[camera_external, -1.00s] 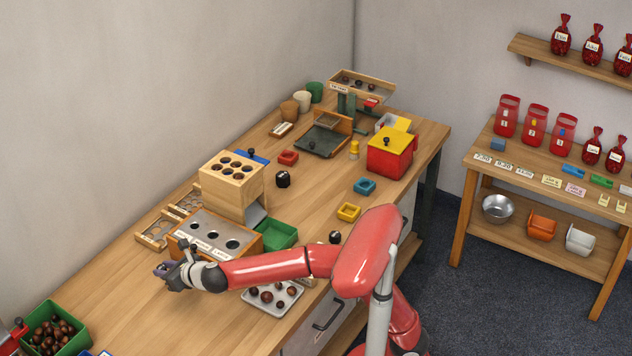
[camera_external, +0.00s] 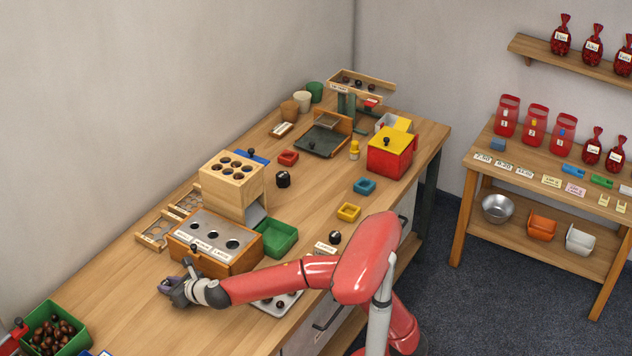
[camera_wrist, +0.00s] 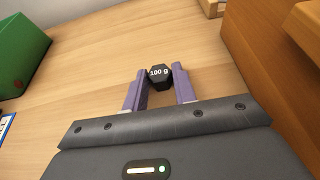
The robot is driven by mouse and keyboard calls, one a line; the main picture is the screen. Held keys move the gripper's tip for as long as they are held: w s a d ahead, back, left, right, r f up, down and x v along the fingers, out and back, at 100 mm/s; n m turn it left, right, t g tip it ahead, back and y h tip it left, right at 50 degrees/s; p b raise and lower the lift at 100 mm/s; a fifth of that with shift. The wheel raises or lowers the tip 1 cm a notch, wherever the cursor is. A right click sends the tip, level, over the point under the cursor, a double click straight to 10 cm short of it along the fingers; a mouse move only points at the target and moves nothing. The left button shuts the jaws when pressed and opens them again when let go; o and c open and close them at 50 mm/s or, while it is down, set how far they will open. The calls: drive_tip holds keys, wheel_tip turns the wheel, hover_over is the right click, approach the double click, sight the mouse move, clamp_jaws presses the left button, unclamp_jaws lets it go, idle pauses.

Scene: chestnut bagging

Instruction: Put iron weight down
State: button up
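The dark iron weight (camera_wrist: 159,78), marked "100 g", sits between the purple fingertips of my gripper (camera_wrist: 160,76) in the wrist view. The fingers appear to touch it on both sides, so the gripper looks shut on it. In the outside view my gripper (camera_external: 168,286) is low over the bare wooden bench (camera_external: 130,310), in front of the wooden box with holes. The weight is hard to make out there. I cannot tell whether its underside touches the bench.
The wooden box with holes (camera_external: 215,258) stands just behind my gripper. A green bin of chestnuts (camera_external: 82,342) is at the lower left. A green tray (camera_external: 281,236) and other dark weights (camera_external: 283,180) are farther back. Bare bench lies left of my gripper.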

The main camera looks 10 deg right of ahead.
drive_tip(key=o, duration=0.4)
drive_tip(key=shift+r, duration=0.1)
drive_tip(key=shift+o, duration=0.3)
drive_tip(key=v, duration=0.5)
drive_tip(key=f+v, duration=0.1)
drive_tip(key=v, duration=0.2)
drive_tip(key=shift+s+d, duration=0.1)
drive_tip(key=shift+d, duration=0.05)
